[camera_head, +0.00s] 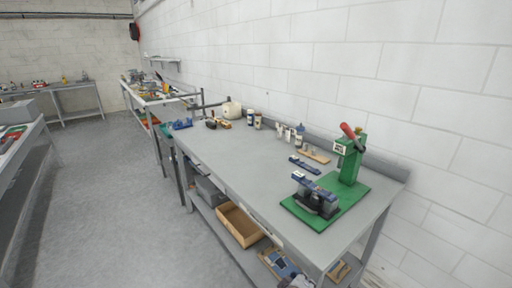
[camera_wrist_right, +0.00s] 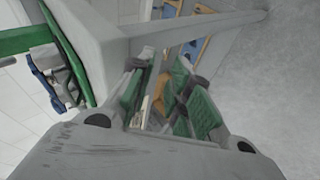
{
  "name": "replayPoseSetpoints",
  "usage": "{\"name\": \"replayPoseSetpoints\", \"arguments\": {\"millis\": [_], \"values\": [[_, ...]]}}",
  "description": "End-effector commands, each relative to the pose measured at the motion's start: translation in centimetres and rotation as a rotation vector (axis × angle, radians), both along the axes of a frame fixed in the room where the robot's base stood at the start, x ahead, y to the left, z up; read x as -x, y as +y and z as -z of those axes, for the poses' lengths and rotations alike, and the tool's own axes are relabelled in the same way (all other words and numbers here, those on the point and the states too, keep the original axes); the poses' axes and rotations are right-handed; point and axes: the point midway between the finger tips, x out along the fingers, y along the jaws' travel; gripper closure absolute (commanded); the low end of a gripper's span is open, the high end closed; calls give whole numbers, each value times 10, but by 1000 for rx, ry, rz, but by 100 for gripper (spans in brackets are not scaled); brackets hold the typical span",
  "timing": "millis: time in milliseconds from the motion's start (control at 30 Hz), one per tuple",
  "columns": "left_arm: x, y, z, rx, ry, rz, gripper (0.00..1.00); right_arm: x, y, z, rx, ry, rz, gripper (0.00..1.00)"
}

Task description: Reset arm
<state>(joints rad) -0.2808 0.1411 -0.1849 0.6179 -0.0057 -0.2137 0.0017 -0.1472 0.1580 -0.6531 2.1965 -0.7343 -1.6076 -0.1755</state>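In the right wrist view my right gripper (camera_wrist_right: 165,85) shows its two green-padded fingers apart, with a gap between them. I see nothing held in the gap; the tan and white bits there look like background. The gripper is beside the grey workbench (camera_wrist_right: 100,22), whose edge and leg are close to it. My left gripper is not in either view. In the head view no arm shows clearly; a small pale shape at the bottom edge is too cut off to identify.
Open floor (camera_head: 120,200) lies left.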

Motion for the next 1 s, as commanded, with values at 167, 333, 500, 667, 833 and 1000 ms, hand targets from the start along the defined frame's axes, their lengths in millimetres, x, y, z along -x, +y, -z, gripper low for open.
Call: {"name": "replayPoseSetpoints", "arguments": {"millis": [167,333,500,667,833,1000], "values": [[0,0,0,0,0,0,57,25,-22,26,-169,98,78,81],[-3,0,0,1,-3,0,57,51,-41,43,-320,172,154,81],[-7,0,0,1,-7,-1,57,76,-58,53,-455,229,230,81],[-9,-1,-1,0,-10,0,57,93,-68,57,-537,259,278,81],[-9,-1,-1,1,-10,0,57,105,-74,58,-594,278,313,81],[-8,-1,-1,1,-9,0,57,115,-80,59,-636,292,341,81]]}}
